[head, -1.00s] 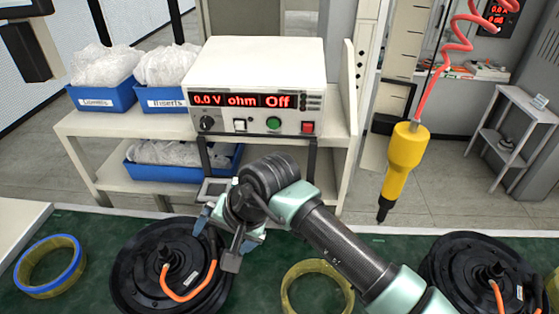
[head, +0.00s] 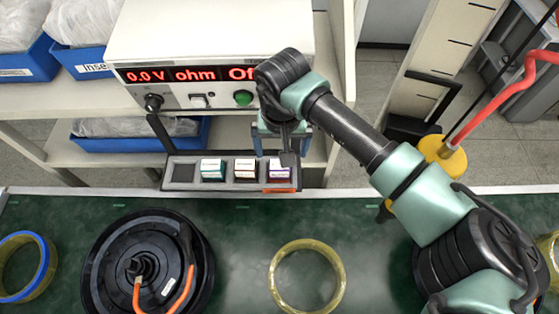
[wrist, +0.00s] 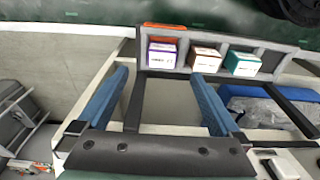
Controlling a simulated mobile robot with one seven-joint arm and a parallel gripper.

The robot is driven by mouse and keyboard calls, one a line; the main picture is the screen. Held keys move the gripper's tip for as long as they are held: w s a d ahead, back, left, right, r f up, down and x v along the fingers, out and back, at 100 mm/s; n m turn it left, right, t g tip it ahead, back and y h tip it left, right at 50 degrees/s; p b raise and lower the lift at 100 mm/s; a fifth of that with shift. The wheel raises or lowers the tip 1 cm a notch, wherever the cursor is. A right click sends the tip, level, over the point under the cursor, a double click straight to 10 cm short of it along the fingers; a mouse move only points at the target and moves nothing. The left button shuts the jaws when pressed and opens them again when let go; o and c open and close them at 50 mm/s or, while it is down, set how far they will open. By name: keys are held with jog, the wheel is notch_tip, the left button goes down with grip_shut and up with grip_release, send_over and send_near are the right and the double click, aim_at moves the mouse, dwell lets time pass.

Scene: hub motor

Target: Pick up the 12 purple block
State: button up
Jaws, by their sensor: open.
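The purple block (head: 280,170) sits in the right end of a grey slotted tray (head: 222,184) in the head view. Its label is too small to read. In the wrist view the purple and white block (wrist: 162,54) stands in the tray's left slot, beyond the fingertips.
A teal block (head: 213,169) and a brown block (head: 246,169) stand in neighbouring slots. The meter (head: 215,50) is on the shelf behind. A hub motor (head: 148,262) and a yellow ring (head: 307,275) lie on the green bench.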

aim_at(281, 170)
notch_tip(281, 170, down, 5)
jog(key=shift+w+r+b, duration=0.1)
jog(key=shift+w+b, duration=0.05)
jog(key=shift+b, duration=1)
jog(key=f+b, duration=0.1)
jog(key=f, duration=0.1)
jog(key=w+f+b, duration=0.1)
jog(key=f+b, duration=0.2)
jog(key=shift+w+a+f, duration=0.2)
jog(key=shift+w+f, duration=0.05)
jog(key=shift+f, duration=0.1)
jog(key=shift+r, duration=0.1)
grip_shut()
jog(key=shift+r, duration=0.1)
